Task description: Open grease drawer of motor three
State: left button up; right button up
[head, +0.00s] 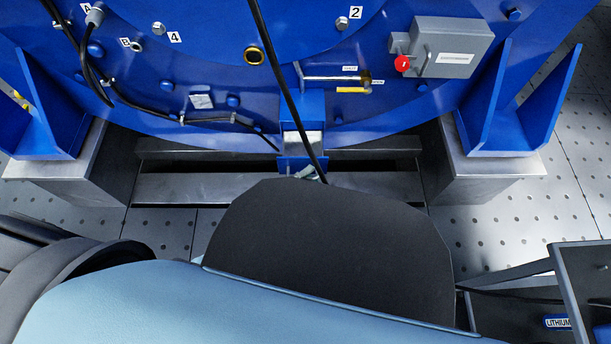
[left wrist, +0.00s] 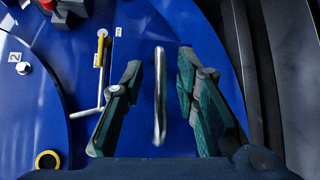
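A blue box-like front (head: 301,107) sits low in the middle of the blue motor (head: 210,65) in the head view; I take it for the grease drawer. In the left wrist view a bare metal bar handle (left wrist: 159,95) stands out from a blue face. My left gripper (left wrist: 160,62) is open, with one dark finger on each side of the handle. Gaps show between the handle and both fingers. In the head view my own arm hides this gripper's fingers. My right gripper is in neither view. No motor number three label is readable.
A yellow-handled valve (head: 350,89) and a grey box with a red knob (head: 402,64) are on the motor's right. A black cable (head: 278,72) hangs across the drawer area. Blue brackets (head: 512,115) stand on either side.

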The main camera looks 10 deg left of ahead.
pick_arm(q)
jog(key=v, duration=0.7)
jog(key=shift+s+a, duration=0.15)
jog(key=shift+s, duration=0.1)
